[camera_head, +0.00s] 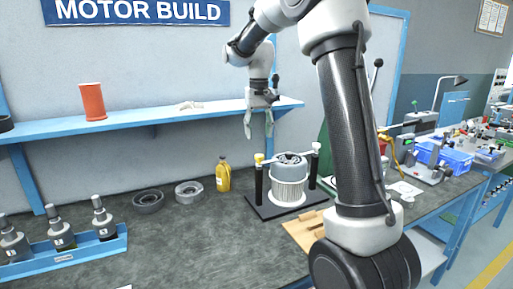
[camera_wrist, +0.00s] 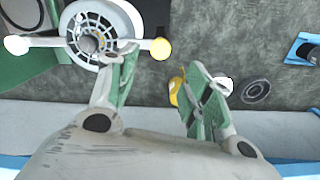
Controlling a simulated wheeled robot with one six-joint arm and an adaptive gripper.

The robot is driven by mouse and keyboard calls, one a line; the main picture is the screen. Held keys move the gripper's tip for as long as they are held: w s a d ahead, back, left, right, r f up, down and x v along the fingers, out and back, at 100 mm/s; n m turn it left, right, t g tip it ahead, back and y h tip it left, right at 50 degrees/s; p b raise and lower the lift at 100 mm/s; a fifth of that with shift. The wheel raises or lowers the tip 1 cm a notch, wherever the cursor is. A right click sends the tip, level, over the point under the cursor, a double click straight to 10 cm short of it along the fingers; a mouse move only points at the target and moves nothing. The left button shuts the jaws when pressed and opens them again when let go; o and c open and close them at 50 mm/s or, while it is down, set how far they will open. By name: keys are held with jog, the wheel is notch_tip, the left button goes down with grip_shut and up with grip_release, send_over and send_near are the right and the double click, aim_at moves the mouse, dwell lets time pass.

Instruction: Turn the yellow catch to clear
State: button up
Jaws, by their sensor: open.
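The yellow catch (camera_head: 259,158) has a yellow knob and sits on top of the left black post of a fixture. In the wrist view the yellow catch (camera_wrist: 160,48) has a pale arm pointing inward to the rim of the white blower wheel. The ribbed blower (camera_head: 289,190) stands upright between the two posts; its slotted top shows in the wrist view (camera_wrist: 108,18). A white-knobbed catch (camera_head: 316,146) is on the other post. My gripper (camera_head: 258,122) is open and empty, above and behind the fixture near the shelf edge. Its green-padded fingers (camera_wrist: 163,92) are apart from the catch.
A blue shelf (camera_head: 160,118) runs along the wall beside my gripper, with an orange spool (camera_head: 92,101) on it. A yellow bottle (camera_head: 223,176) and two rings (camera_head: 189,191) stand left of the fixture. A blue rack (camera_head: 75,256) is at far left.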

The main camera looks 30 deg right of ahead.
aim_at(259, 155)
jog(key=shift+s+f, duration=0.3)
jog(key=shift+f, duration=0.3)
notch_tip(259, 155, down, 7)
jog(key=shift+r, duration=0.15)
grip_shut()
